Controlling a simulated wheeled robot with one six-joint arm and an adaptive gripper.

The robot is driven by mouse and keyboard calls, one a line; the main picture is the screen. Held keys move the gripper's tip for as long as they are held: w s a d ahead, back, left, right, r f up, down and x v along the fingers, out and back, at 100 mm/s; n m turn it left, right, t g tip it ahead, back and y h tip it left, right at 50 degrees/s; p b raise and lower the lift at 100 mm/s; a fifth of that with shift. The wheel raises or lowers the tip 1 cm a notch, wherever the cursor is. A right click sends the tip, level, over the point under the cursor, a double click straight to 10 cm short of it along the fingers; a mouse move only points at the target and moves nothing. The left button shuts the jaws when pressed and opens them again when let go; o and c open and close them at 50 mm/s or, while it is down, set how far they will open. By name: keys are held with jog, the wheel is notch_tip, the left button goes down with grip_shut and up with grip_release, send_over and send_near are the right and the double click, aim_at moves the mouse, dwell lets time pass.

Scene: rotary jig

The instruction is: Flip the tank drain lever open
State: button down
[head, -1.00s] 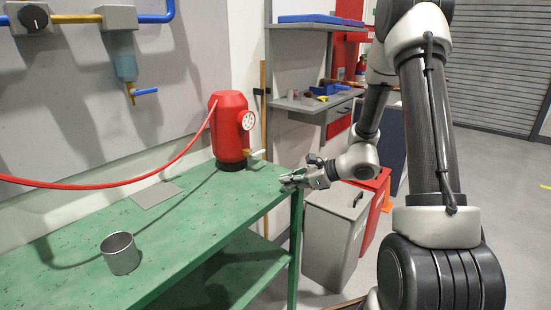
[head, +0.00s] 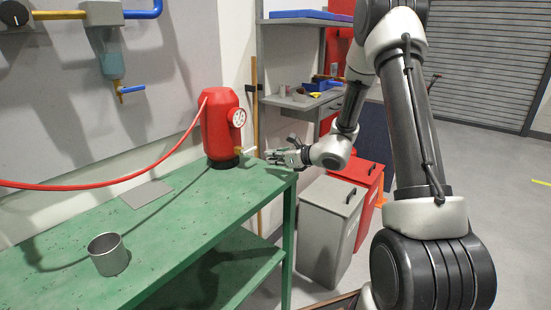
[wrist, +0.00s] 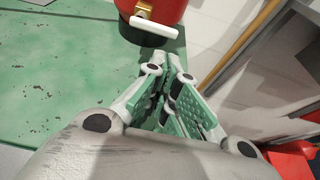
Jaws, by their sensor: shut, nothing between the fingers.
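The red tank (head: 220,128) stands upright on the green bench (head: 185,215) near its far right corner, with a round white gauge on its side. Its drain lever (head: 249,150) is a small white handle low on the tank. In the wrist view, the white lever (wrist: 154,27) lies crosswise on a brass valve (wrist: 143,9) at the top of the picture. My gripper (head: 271,159) is just right of the lever in the head view, apart from it. In the wrist view, my gripper (wrist: 168,69) is shut and empty, its tips below the lever.
A metal cup (head: 108,255) and a flat grey plate (head: 147,193) are on the bench. A red hose (head: 100,185) runs from the tank to the left. Grey (head: 330,225) and red (head: 368,180) bins stand beside the bench. A wall pipe has a blue-handled valve (head: 131,89).

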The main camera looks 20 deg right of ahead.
aim_at(250, 151)
jog(key=x, duration=0.6)
